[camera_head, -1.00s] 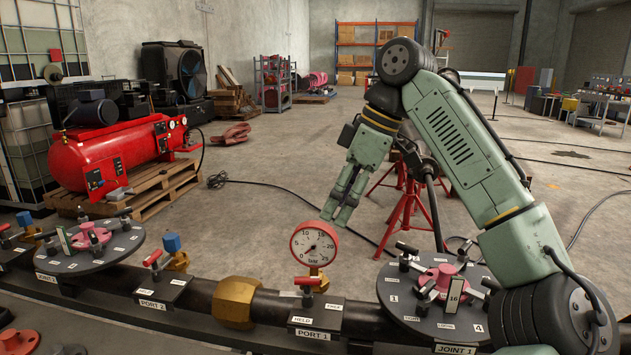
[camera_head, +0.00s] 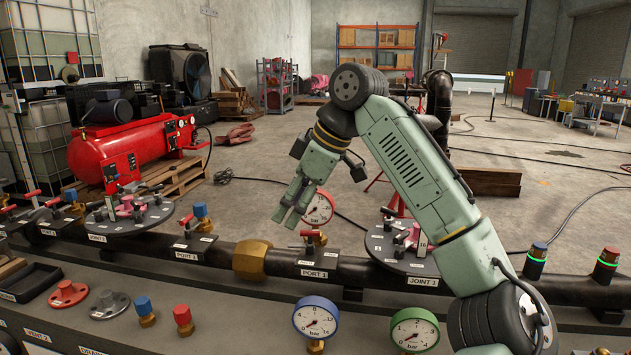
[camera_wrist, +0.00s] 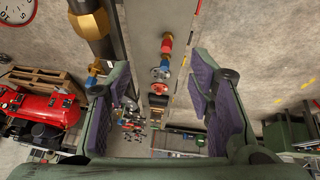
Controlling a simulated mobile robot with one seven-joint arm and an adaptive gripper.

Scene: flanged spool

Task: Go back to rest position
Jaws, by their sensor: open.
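My gripper (camera_head: 292,207) is open and empty in the head view, pointing down and a little left above the pipe. It hangs just left of the red-rimmed gauge (camera_head: 318,208) above PORT 1. In the wrist view my gripper (camera_wrist: 163,90) shows two spread fingers with purple pads and nothing between them. The spool pipe (camera_head: 345,270) runs across the head view, with a brass hex nut (camera_head: 252,260) left of PORT 1. The JOINT 1 flange (camera_head: 385,250) is partly hidden behind my arm.
A bench carries a blue gauge (camera_head: 316,317), a green gauge (camera_head: 415,330) and loose fittings such as a red flange (camera_head: 68,294). A red compressor (camera_head: 130,150) sits at the back left. The floor beyond the pipe has open room.

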